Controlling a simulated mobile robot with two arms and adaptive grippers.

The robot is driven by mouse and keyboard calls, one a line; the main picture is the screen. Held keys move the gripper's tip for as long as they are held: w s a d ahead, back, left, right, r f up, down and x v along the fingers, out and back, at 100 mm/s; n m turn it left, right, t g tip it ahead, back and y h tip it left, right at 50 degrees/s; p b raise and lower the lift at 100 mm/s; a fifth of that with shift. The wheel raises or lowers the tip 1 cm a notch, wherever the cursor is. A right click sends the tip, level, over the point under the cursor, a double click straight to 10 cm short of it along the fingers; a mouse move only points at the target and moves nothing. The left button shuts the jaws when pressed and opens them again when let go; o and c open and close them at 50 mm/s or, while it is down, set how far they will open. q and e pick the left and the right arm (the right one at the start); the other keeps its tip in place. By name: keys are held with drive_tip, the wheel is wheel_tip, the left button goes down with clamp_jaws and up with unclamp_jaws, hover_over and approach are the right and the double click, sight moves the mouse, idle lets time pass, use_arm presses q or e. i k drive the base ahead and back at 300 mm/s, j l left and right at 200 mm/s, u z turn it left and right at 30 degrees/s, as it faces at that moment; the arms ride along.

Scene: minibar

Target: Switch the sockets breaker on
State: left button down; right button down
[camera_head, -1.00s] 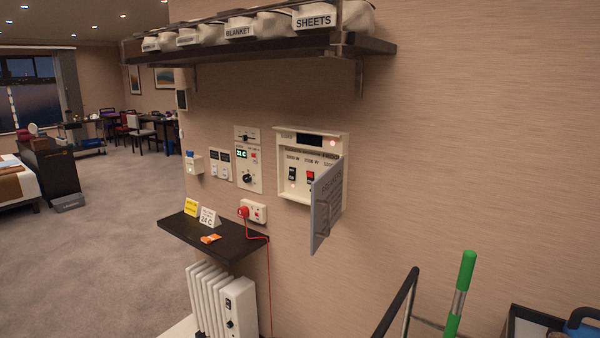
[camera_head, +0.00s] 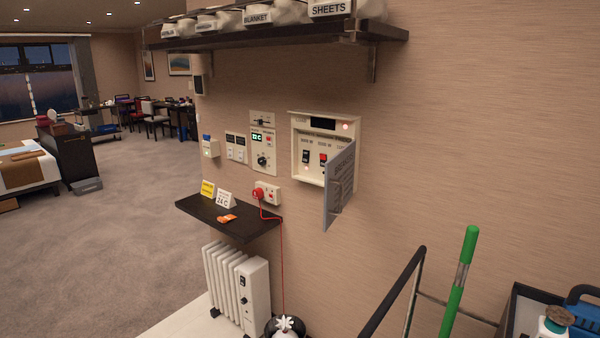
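The white breaker panel (camera_head: 298,143) is on the wall right of centre. Its grey door (camera_head: 339,188) stands open, swung out toward me on the right side. Inside are a dark breaker switch (camera_head: 306,156) on the left and a red one (camera_head: 323,158) beside it. The open door hides the right part of the panel. The labels are too small to read, so I cannot tell which is the sockets breaker. A small light glows at the panel's upper right. Neither of my grippers is in view.
A dark shelf (camera_head: 233,219) with cards and an orange item juts out below the panel, above a white radiator (camera_head: 238,281). A red plug (camera_head: 259,194) is in a wall socket. A dark rail (camera_head: 393,292) and a green-handled pole (camera_head: 460,280) stand at front right. Carpet is clear at left.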

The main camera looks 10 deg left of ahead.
sight(306, 156)
drive_tip(key=k+z, duration=0.1)
drive_tip(key=k, duration=0.35)
drive_tip(key=z, duration=1.35)
drive_tip(key=i+j, duration=0.15)
drive_tip(key=j, duration=0.3)
drive_tip(key=i+j, duration=0.1)
drive_tip(key=j, duration=0.4)
drive_tip(key=i+j, duration=0.15)
drive_tip(key=j, duration=0.3)
drive_tip(key=i+j, duration=0.15)
drive_tip(key=j, duration=0.3)
drive_tip(key=i+j, duration=0.15)
drive_tip(key=j, duration=0.35)
drive_tip(key=i+j, duration=0.1)
drive_tip(key=j, duration=0.35)
drive_tip(key=i+j, duration=0.15)
drive_tip(key=j, duration=0.35)
drive_tip(key=i+j, duration=0.15)
drive_tip(key=j, duration=0.3)
